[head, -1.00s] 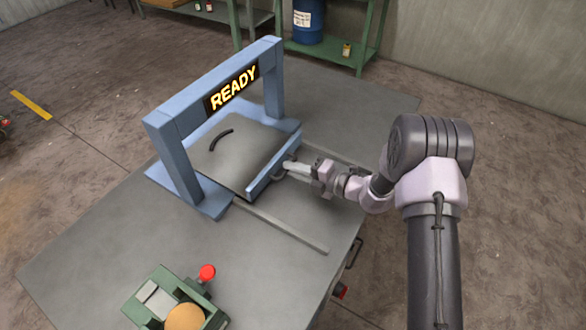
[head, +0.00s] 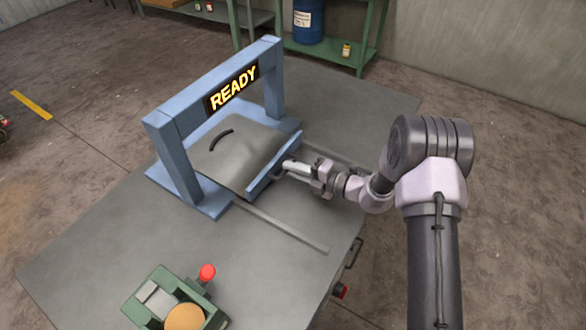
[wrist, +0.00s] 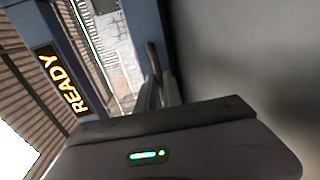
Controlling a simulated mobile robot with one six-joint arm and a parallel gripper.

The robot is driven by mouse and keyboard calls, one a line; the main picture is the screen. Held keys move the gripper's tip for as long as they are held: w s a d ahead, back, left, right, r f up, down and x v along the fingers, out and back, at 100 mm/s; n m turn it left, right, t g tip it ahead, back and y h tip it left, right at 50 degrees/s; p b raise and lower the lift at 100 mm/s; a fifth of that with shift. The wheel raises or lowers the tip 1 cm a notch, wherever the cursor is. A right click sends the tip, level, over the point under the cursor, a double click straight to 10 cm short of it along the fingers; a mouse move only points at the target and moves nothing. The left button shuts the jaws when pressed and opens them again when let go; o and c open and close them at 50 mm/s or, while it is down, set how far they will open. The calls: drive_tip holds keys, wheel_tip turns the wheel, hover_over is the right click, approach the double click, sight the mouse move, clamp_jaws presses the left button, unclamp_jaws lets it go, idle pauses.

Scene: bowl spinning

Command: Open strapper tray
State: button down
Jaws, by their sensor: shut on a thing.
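The strapper (head: 173,150) is a blue arch frame on the table, with a lit READY sign (head: 232,90). Its tray (head: 238,158) is a flat grey plate under the arch with a blue front edge (head: 272,166) and a curved black mark on top. My gripper (head: 284,168) reaches the front edge from the right and is shut on the tray handle, which the fingers mostly hide in the head view. In the wrist view, my fingers (wrist: 156,92) are close together around the dark handle bar (wrist: 152,58). The tray sits in under the arch.
Two rails (head: 282,226) run along the grey table (head: 100,245) in front of the tray, with bare surface between them. A green device (head: 150,300) with a red knob (head: 207,272) stands at the near left. A green shelf with a blue barrel (head: 308,20) stands behind.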

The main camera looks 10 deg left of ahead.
drive_tip(key=shift+d, duration=0.15)
drive_tip(key=f+p+v, duration=0.2)
drive_tip(key=v, duration=1)
drive_tip(key=d+f+p+v, duration=0.1)
drive_tip(key=f+p+v, duration=0.1)
drive_tip(key=v, duration=1.1)
drive_tip(key=shift+s+d+f+p, duration=0.15)
drive_tip(key=shift+s+f+p, duration=0.3)
drive_tip(key=shift+f, duration=0.15)
drive_tip(key=c, duration=1.5)
unclamp_jaws()
drive_tip(key=p+v, duration=0.3)
drive_tip(key=v, duration=1.4)
drive_tip(key=shift+d, duration=0.2)
drive_tip(key=shift+r, duration=0.1)
